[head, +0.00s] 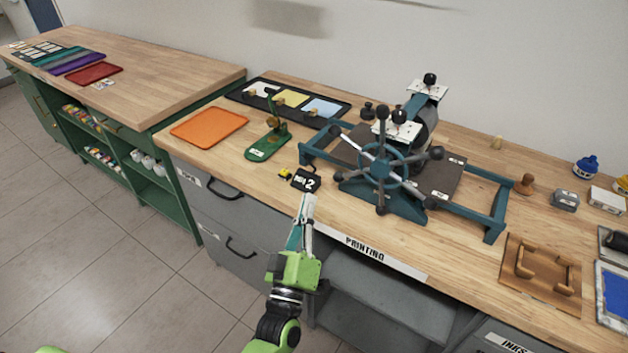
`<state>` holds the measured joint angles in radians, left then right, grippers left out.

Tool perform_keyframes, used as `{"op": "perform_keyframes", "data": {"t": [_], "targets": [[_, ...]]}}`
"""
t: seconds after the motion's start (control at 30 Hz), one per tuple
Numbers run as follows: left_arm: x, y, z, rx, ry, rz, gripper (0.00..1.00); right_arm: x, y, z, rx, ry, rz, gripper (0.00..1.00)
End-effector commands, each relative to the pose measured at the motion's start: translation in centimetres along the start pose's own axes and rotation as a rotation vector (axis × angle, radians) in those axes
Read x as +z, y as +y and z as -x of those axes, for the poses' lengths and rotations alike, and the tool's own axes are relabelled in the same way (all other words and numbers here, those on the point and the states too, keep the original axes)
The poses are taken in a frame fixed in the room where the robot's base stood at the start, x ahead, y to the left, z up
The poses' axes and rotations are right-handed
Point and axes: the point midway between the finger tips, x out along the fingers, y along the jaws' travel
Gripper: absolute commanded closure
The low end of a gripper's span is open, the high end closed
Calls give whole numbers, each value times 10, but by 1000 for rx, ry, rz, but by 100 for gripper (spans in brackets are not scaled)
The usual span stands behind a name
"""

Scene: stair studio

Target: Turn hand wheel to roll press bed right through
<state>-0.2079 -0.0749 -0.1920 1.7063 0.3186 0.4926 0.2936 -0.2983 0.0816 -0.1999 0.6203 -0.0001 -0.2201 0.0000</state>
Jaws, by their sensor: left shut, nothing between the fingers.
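The etching press stands on the wooden printing bench, with its blue-green hand wheel (380,168) facing me. The wheel has several spokes ending in dark knobs. The dark press bed (440,177) lies flat under the roller (420,122) and shows on both sides of the wheel, on a blue-green frame (494,218). My left gripper (308,203) is shut and empty. It is at the bench's front edge, left of and below the wheel, apart from it. My right gripper is not in view.
A small black sign marked 2 (305,180) and a green stand (268,143) are left of the press. An orange tray (209,127) lies farther left. A brown wooden rack (541,272) is at right. Bare bench lies in front of the wheel.

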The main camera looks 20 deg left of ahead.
Motion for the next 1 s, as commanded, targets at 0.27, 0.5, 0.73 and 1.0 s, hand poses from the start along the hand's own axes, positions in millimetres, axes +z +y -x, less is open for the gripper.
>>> {"op": "perform_keyframes", "data": {"t": [0.27, 0.5, 0.73, 1.0], "targets": [[-70, 52, -44, 231, -89, -456, 100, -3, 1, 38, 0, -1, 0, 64], [-99, 82, -59, 370, -130, -757, 100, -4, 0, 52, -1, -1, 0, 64], [-98, 90, -76, 382, -132, -791, 100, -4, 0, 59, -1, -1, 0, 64], [-85, 107, -128, 382, -131, -789, 100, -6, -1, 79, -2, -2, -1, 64]]}}
